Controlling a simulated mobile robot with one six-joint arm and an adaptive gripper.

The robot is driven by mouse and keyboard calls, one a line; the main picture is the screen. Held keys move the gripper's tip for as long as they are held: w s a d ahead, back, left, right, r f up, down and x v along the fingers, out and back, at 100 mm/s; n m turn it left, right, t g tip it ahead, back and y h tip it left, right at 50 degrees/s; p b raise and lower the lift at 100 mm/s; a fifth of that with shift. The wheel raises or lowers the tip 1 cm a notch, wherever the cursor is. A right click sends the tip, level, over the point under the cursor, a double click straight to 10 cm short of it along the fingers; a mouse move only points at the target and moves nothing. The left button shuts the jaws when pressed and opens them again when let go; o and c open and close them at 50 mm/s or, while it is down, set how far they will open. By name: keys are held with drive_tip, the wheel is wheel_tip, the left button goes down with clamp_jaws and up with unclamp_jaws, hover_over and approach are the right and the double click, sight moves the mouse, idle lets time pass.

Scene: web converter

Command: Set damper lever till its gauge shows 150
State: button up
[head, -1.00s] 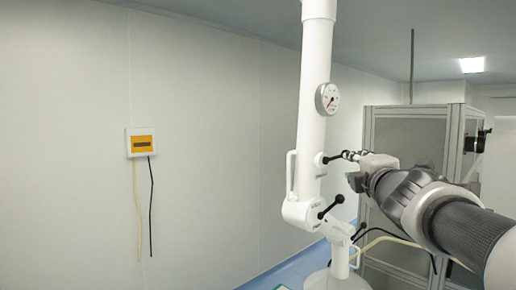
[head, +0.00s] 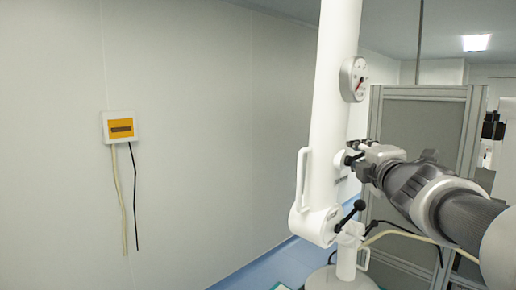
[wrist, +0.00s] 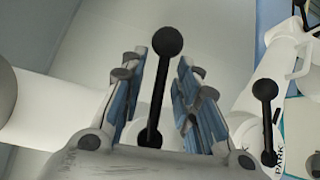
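A black lever with a ball knob (wrist: 168,42) stands between the fingers of my gripper (wrist: 160,85) in the wrist view. The fingers are open, one on each side, with a visible gap to the rod. In the head view, my gripper (head: 360,154) is at the right side of a white column (head: 333,110), and part of the black lever (head: 350,160) shows at its tips. A round gauge (head: 354,79) with a reddish needle is on the column above. Its numbers are too small to read.
A second black ball-ended lever (head: 349,215) is lower on the column. It also shows in the wrist view (wrist: 266,90), near a PARK label. A white handle (head: 301,180) is on the column's left. A grey framed cabinet (head: 420,130) stands behind my arm.

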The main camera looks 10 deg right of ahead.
drive_tip(key=shift+s, duration=0.1)
drive_tip(key=shift+c, duration=0.6)
drive_tip(key=shift+a, duration=0.15)
clamp_jaws()
